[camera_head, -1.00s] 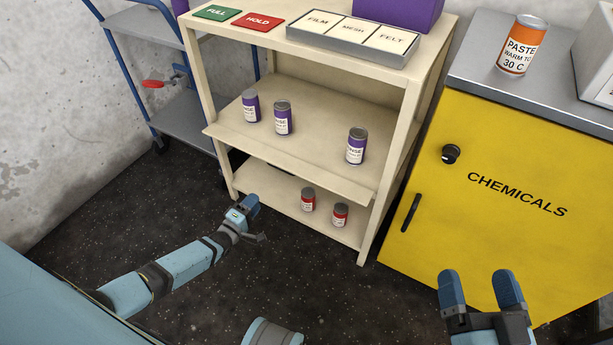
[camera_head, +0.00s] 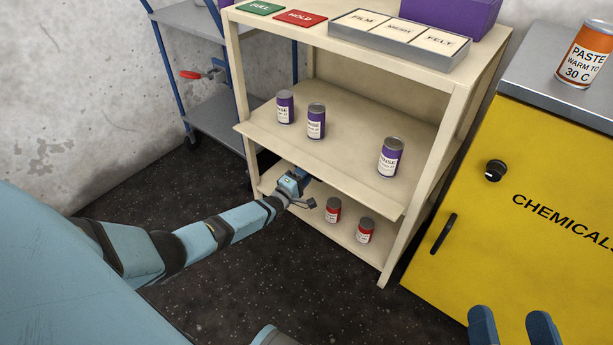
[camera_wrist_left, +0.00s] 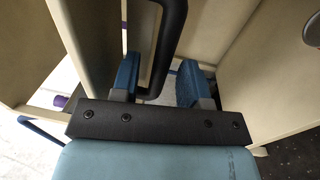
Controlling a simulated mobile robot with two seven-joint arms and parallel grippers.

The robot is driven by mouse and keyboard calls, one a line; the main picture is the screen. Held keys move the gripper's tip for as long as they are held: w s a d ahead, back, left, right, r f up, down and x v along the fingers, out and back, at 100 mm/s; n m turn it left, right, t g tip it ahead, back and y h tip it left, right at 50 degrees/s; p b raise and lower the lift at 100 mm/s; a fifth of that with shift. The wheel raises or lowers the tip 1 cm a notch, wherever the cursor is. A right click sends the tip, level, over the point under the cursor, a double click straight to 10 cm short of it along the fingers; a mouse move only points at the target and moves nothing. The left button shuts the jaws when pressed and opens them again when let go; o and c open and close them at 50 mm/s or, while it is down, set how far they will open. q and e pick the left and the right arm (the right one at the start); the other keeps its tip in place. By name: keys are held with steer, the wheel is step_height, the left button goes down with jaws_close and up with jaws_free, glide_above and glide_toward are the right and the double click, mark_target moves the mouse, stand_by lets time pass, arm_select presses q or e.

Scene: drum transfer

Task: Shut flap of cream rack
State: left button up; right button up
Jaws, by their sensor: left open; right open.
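The cream rack (camera_head: 462,95) stands in the middle of the head view. Its flap (camera_head: 330,172) is open, folded out level at the front of the middle shelf. My left gripper (camera_head: 303,178) is just under the flap's front edge, its fingertips partly hidden by it. In the left wrist view, a black bar handle (camera_wrist_left: 172,42) on a cream panel passes between the open left fingers (camera_wrist_left: 158,82); I cannot tell whether they touch it. My right gripper (camera_head: 512,325) is open and empty at the bottom right, cut off by the frame edge.
Purple cans (camera_head: 390,157) stand on the middle shelf, red cans (camera_head: 333,210) on the lower one. A grey tray (camera_head: 452,56) is on top. A yellow cabinet (camera_head: 520,240) stands to the right, a blue trolley (camera_head: 222,118) to the left. Dark floor in front is clear.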

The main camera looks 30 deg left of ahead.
arm_select(q)
steer(key=shift+w, duration=0.55)
arm_select(e)
steer(key=shift+f, duration=0.3)
